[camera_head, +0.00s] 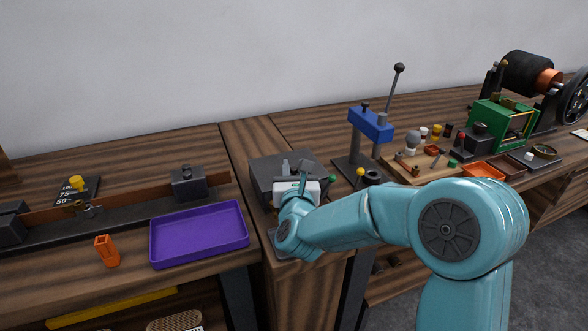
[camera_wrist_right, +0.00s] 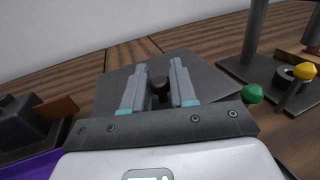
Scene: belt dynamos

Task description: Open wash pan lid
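The wash pan appears to be the dark grey box in the middle of the bench, closed by a flat grey lid (camera_head: 264,166). In the right wrist view the lid (camera_wrist_right: 200,66) fills the space ahead, with a small dark knob (camera_wrist_right: 158,84) on it. My right gripper (camera_head: 302,168) is over the pan. In the right wrist view its two fingers (camera_wrist_right: 160,66) stand apart on either side of the knob; I cannot tell whether they touch it. My arm hides the pan's front. My left gripper is not in view.
A purple tray (camera_head: 200,252) and an orange holder (camera_head: 106,251) lie to the left. A blue lever press (camera_head: 370,124) stands close on the right, with a green knob (camera_wrist_right: 252,94) near the pan. Farther right are small parts and a green machine (camera_head: 497,124).

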